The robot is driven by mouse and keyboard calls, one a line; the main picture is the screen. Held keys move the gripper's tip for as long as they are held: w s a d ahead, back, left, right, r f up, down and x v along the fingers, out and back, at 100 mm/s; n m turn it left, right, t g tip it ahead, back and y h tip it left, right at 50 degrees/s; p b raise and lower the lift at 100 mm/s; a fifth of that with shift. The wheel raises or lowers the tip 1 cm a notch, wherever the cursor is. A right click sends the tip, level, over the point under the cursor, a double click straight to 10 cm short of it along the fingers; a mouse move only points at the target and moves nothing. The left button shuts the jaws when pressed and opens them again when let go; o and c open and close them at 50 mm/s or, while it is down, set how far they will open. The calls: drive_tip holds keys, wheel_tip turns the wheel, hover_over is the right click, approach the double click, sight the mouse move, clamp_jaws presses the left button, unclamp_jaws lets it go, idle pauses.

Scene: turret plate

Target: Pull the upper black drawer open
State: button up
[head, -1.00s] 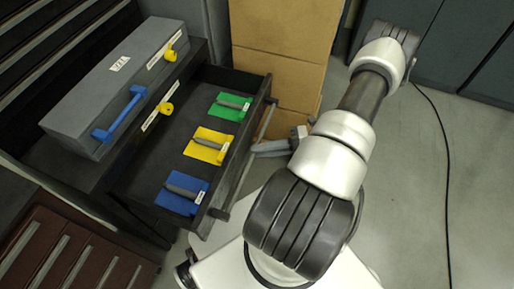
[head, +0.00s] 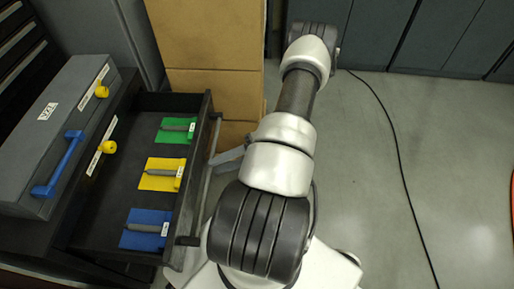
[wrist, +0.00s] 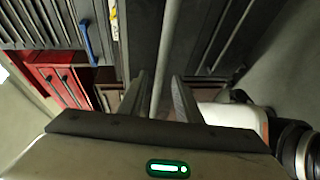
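The upper black drawer (head: 110,185) stands far out from its cabinet in the head view, showing its inside. A long bar handle (head: 203,170) runs along its front. My gripper (head: 226,160) is at this bar, partly hidden behind my arm. In the wrist view the bar handle (wrist: 168,45) runs between the two fingers of my gripper (wrist: 160,90). The fingers look apart, with a gap beside the bar. Whether either finger touches it I cannot tell.
Green (head: 175,135), yellow (head: 158,180) and blue (head: 147,236) pads with grey-handled tools lie in the drawer. A grey case (head: 52,130) with a blue handle sits on the cabinet. Cardboard boxes (head: 207,90) stand behind. A black cable (head: 390,140) crosses open floor at right.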

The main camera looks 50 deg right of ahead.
drive_tip(key=v, duration=1.6)
drive_tip(key=shift+a+r, duration=0.1)
